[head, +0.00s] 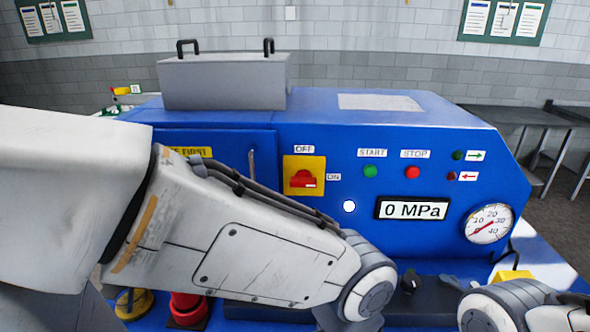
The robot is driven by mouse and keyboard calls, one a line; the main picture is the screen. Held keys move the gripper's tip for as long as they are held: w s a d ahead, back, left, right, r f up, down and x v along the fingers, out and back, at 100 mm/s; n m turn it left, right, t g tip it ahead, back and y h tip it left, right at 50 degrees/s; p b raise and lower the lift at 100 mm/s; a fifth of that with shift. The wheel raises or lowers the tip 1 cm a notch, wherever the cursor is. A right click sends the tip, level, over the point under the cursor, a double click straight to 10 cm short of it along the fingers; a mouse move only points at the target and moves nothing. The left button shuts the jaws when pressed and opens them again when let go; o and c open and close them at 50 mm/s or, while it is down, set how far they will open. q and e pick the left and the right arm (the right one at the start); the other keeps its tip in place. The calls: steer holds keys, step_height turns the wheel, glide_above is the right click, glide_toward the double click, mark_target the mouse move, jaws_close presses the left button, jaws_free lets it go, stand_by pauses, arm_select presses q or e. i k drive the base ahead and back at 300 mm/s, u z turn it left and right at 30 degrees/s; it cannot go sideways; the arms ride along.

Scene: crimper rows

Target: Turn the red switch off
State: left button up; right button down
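The red switch (303,179) is a rotary knob on a yellow plate (290,163) on the front of the blue machine. An OFF label (305,149) is above the plate and an ON label (334,177) is at its right. The knob's handle lies roughly level, with a small white mark at its right end, on the ON side. My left arm crosses the view from the left, below the switch, and its gripper is out of view. Part of my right arm shows at the bottom right, and its gripper is out of view. Neither arm visibly touches the switch.
Right of the switch are a green START button (370,171), a red STOP button (413,172), a 0 MPa display (412,208) and a round gauge (489,224). A grey lidded box (225,82) stands on top. A red button (188,306) shows below my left arm.

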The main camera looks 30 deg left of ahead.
mark_target(304, 178)
steer(key=k, duration=0.5)
steer(key=z, duration=1)
steer(key=k, duration=0.95)
steer(key=u, duration=1.2)
steer(key=i, duration=0.5)
steer(key=z, duration=0.05)
